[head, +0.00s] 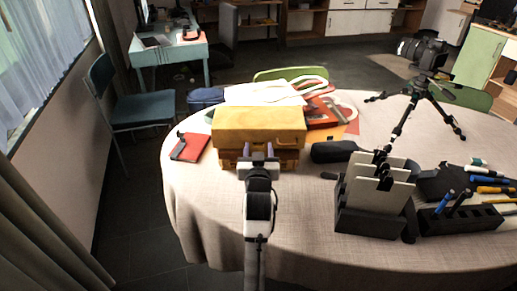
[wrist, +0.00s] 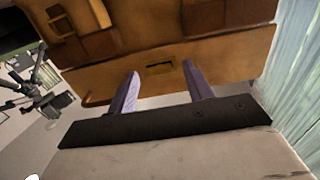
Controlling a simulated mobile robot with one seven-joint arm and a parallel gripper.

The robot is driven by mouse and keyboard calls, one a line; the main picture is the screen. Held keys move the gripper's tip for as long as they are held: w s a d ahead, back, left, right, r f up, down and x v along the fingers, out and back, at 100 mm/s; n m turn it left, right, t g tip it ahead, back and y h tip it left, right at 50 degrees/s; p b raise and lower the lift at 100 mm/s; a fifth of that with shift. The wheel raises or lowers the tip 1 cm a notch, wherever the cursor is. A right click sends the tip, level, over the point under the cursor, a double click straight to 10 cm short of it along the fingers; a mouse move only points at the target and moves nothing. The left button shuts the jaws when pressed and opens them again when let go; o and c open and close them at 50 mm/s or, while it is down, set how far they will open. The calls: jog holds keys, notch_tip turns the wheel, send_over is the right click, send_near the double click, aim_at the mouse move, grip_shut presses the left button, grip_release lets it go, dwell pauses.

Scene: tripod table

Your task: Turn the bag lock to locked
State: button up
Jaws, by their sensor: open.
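The yellow-brown bag (head: 258,122) sits on the round table, left of its middle, with its front towards me. In the wrist view the bag (wrist: 225,58) fills the upper part, with pocket-like blocks and a small dark slotted fitting (wrist: 160,68), which looks like the lock. I cannot tell which way the lock is turned. My gripper (head: 259,149) is at the bag's front face. In the wrist view my gripper (wrist: 161,79) is open, its two purple fingers on either side of the fitting, with nothing between them. I cannot tell whether the fingertips touch the bag.
A red notebook (head: 189,146) lies left of the bag. A black holder with upright plates (head: 372,205) and a pen rack (head: 455,219) stand to the right. A tripod (head: 408,108) with a camera stands at the back right. Bare tablecloth (head: 300,235) lies in front.

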jog(key=c, duration=1)
jog(key=shift+m, duration=0.4)
jog(key=m+b, duration=0.1)
jog(key=m, duration=0.2)
jog(key=shift+d+m, duration=0.1)
jog(key=shift+m, duration=0.3)
jog(key=m+b, duration=0.1)
jog(key=m, duration=0.3)
jog(key=shift+m+b, duration=0.3)
jog(key=shift+b, duration=0.05)
jog(key=m+b, duration=0.1)
jog(key=m, duration=0.3)
jog(key=shift+f, duration=0.1)
jog(key=m+b, duration=0.1)
jog(key=m, duration=0.3)
jog(key=shift+d+m, duration=0.1)
jog(key=shift+m, duration=0.5)
